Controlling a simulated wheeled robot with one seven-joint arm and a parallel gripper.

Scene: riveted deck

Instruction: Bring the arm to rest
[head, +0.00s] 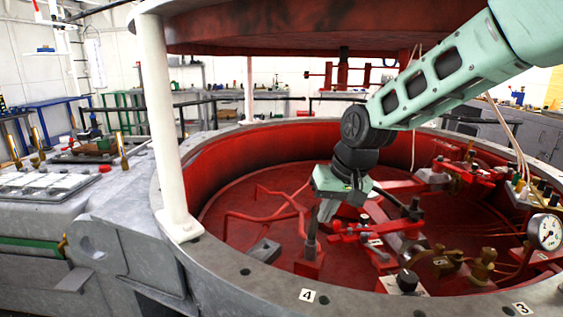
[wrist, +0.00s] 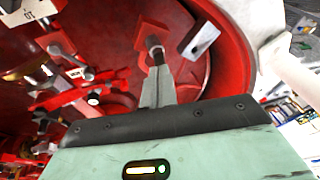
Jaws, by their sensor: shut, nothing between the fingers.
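My arm (head: 440,85) reaches from the upper right down into a round red basin (head: 255,215) with a grey rim. My gripper (head: 325,213) points downward inside the basin. Its fingers (wrist: 157,90) are together and empty in the wrist view. A short dark post on a red block (head: 309,262) stands just below and beside the fingertips; the post also shows beyond the tips in the wrist view (wrist: 154,44). I cannot tell whether the tips touch it.
A white pillar (head: 165,120) rises from the rim at left. A red-edged plate (head: 270,30) hangs overhead. A grey block (head: 264,250) lies left of the post.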

